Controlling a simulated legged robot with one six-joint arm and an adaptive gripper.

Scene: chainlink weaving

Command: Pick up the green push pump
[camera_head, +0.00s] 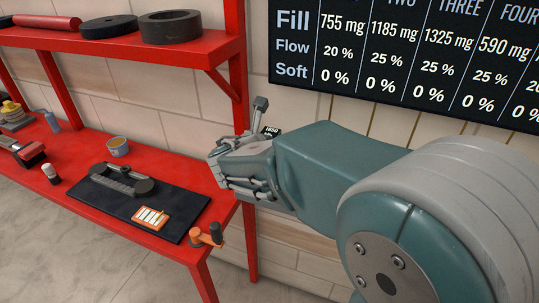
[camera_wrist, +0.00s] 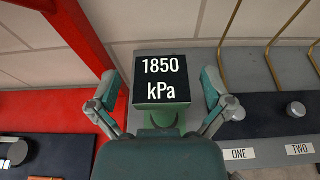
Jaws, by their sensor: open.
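My gripper (camera_head: 222,165) is open, its fingers spread apart. In the wrist view the fingers of the gripper (camera_wrist: 160,84) show to the left and right of a dark display box (camera_wrist: 161,66) reading "1850 kPa". A green part (camera_wrist: 161,115) shows just below the box; I cannot tell whether it is the green push pump. My arm hides most of that area. Neither finger is clearly seen touching the box.
A red bench (camera_head: 180,177) carries a black mat (camera_head: 115,205), a round tin (camera_head: 118,147) and an orange-and-black tool (camera_head: 206,236). A red shelf post (camera_wrist: 80,33) stands close on the left. On the right are bent brass rods (camera_wrist: 229,30) and a grey knob (camera_wrist: 296,109).

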